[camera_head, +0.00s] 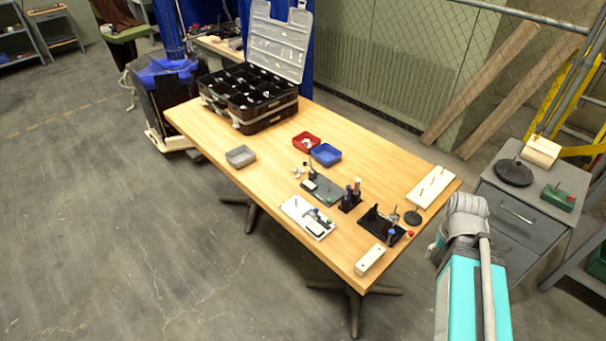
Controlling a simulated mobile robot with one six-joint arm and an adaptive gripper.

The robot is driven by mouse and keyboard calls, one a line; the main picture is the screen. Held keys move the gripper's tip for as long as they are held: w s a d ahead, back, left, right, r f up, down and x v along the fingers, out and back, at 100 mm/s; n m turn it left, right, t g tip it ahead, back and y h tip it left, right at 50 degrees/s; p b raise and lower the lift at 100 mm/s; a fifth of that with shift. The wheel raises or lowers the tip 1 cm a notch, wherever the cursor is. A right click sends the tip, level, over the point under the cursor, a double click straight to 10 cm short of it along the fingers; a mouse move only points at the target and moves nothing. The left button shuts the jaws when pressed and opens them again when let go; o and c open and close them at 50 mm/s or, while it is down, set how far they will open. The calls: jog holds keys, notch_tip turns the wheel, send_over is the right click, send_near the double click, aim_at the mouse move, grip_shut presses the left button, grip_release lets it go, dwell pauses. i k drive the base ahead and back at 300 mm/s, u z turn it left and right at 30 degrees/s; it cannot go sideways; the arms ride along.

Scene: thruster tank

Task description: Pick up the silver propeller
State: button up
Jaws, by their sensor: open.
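A small pale, silvery object (298,172) with lobes lies on the wooden table (210,130), left of a dark fixture plate. It may be the silver propeller, but it is too small to be sure. Another whitish piece (307,143) shows in the red tray, and its shape is unclear. My arm, teal with a grey joint, rises at the lower right, beyond the table's right end. My gripper's fingers do not show.
The red tray (300,136), blue tray (326,154) and grey tray (241,149) stand mid-table. An open black organizer case (250,122) is at the back left. Fixtures and white blocks crowd the right half. A grey cabinet (514,212) stands right. The table's front left is bare.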

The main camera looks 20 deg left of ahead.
aim_at(298, 170)
jog(key=u, duration=0.1)
jog(key=i, duration=0.95)
jog(key=z, duration=0.05)
